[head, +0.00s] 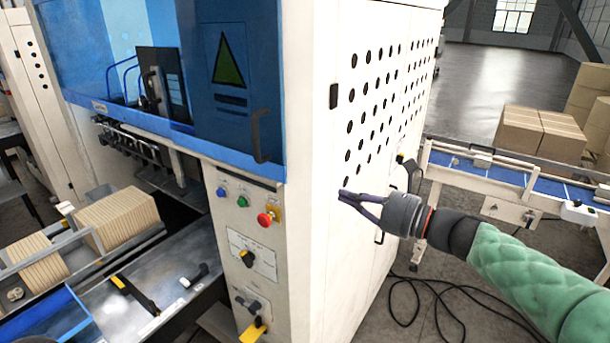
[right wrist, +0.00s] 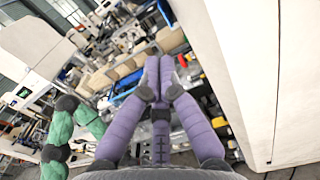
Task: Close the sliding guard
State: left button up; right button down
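The sliding guard is the blue panel (head: 207,60) on the upper front of the white machine in the head view. It bears a green triangle sign and an upright dark handle (head: 262,135) near its right edge. A lighter blue, see-through part shows to the left, with a dark screen and blue frame parts around it. I cannot tell how far the guard is slid. My right gripper (head: 346,196) is in front of the machine's white perforated side, right of the handle and apart from it. Its purple fingers (right wrist: 159,78) are together and empty in the right wrist view. My left gripper is not visible.
Below the guard is a control panel with a red button (head: 266,219) and knobs. A feed bed with stacked cardboard (head: 118,215) lies at the left. A blue conveyor (head: 460,165) with boxes stands at the right. Black cable (head: 440,300) lies on the floor.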

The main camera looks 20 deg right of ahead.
jog(key=p+x, duration=0.3)
jog(key=x, duration=1.1)
jog(key=shift+p, duration=0.3)
